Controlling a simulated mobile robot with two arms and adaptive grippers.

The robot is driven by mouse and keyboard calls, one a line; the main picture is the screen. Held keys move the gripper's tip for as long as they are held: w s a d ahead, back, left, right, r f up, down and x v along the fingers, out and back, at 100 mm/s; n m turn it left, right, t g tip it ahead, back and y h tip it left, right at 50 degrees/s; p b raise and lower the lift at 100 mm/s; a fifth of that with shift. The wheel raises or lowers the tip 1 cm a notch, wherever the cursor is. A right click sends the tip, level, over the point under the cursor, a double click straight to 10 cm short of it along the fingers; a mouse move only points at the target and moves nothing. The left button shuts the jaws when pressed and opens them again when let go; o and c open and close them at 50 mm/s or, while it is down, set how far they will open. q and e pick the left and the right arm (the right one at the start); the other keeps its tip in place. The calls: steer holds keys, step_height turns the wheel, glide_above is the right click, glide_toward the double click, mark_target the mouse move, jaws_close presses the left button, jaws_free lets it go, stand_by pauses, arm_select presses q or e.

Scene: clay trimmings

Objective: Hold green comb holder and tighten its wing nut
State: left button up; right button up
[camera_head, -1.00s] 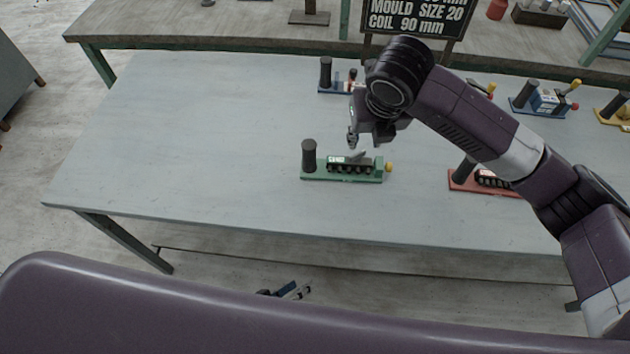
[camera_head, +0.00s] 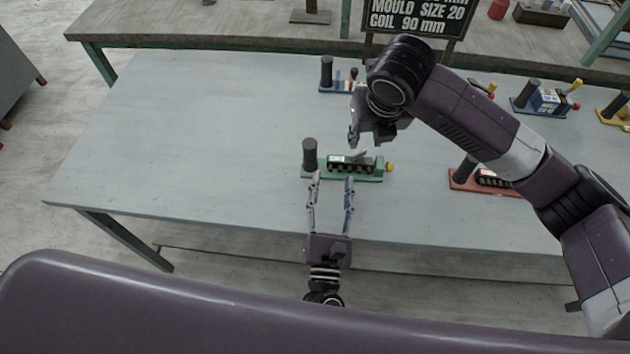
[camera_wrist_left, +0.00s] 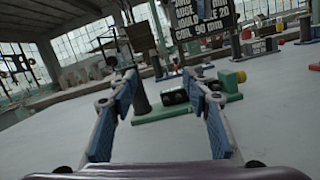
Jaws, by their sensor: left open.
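The green comb holder (camera_head: 345,175) lies on the grey table, with an upright black post at its left end and a yellow knob at its right end. A grey winged piece, seemingly the wing nut (camera_head: 357,155), sits on top of its black comb block. My left gripper (camera_head: 332,181) is open and empty at the holder's near side, its fingers pointing at it. In the left wrist view, the holder (camera_wrist_left: 150,118) shows ahead between and beyond the fingers. My right gripper (camera_head: 353,138) hangs just behind and above the holder; its fingers are partly hidden by its own wrist.
A red holder (camera_head: 462,182) stands to the right, partly behind my right arm. Blue holders (camera_head: 540,108) and a yellow one (camera_head: 612,112) stand farther back. A black sign (camera_head: 418,17) stands behind. The table's left side is clear.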

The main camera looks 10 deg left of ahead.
mark_target(311, 162)
arm_select(q)
steer(key=a+n+g+y, duration=0.1)
steer(key=w+a+f+n+g+y, duration=0.1)
steer(key=n, duration=0.1)
steer(key=a+f+n+g+y, duration=0.1)
steer(key=a+n+y, duration=0.1)
steer(key=shift+w+a, duration=0.1)
steer(key=shift+w, duration=0.3)
steer(key=x, duration=0.7)
steer(key=shift+w+a+f, duration=0.15)
steer(key=shift+w, duration=0.15)
